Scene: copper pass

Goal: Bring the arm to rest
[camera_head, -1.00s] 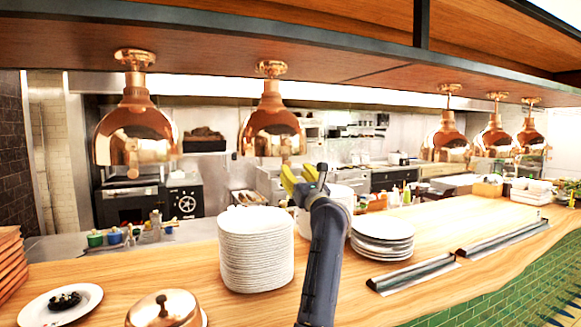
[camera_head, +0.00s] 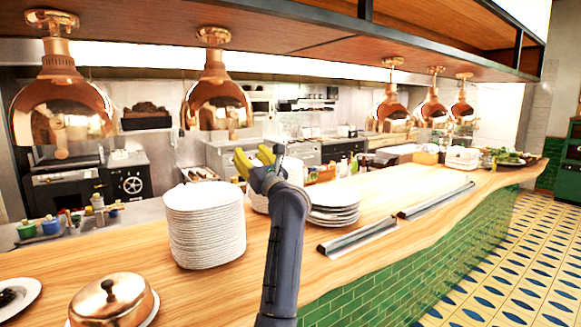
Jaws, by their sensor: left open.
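My left arm rises from the bottom middle of the head view. Its gripper (camera_head: 256,160) has yellow fingers that stand apart, with nothing seen between them. The gripper is in front of the plate stacks in the picture, above the wooden counter (camera_head: 390,204). A tall stack of white plates (camera_head: 206,226) stands just left of the arm. A shorter plate stack (camera_head: 334,207) stands just right of it. Another white stack (camera_head: 258,203) is partly hidden behind the gripper. My right gripper is not in the view.
A copper cloche (camera_head: 112,300) and a plate with dark food (camera_head: 14,298) sit at the front left. Copper heat lamps, one nearest at left (camera_head: 62,112), hang over the counter. Metal rails (camera_head: 358,236) lie at right. The counter's right part is mostly clear; patterned floor (camera_head: 500,260) lies beyond.

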